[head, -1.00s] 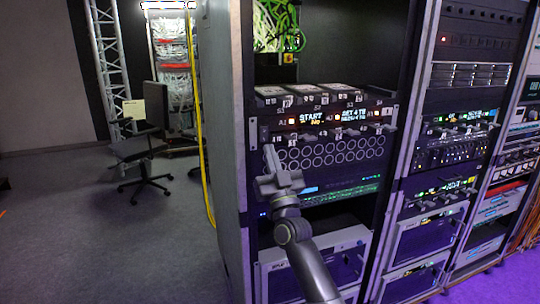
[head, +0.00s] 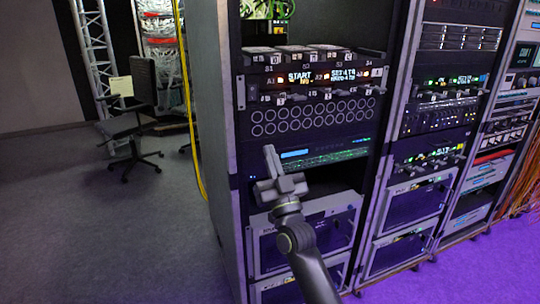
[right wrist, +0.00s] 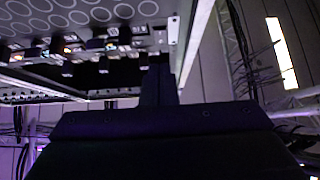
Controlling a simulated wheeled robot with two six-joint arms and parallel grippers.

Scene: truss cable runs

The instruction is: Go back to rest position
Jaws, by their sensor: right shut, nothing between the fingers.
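My right gripper (head: 270,165) is in front of the lower part of the nearest rack, before the dark gap under the green-lit unit (head: 325,155). It looks shut and holds nothing. In the right wrist view its dark body (right wrist: 165,135) fills the lower middle, with the closed fingers (right wrist: 160,85) pointing up toward the rack front. The rack's panel with round holes (head: 310,116) lies above the gripper in the head view. I cannot tell the exact gap to the rack. My left gripper does not show.
The nearest rack's side wall (head: 212,130) stands left of my arm, with a yellow cable (head: 190,110) along it. More racks (head: 440,120) stand to the right. An office chair (head: 135,110) and a metal truss (head: 97,50) are at the left back. Open floor (head: 90,220) lies at the left.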

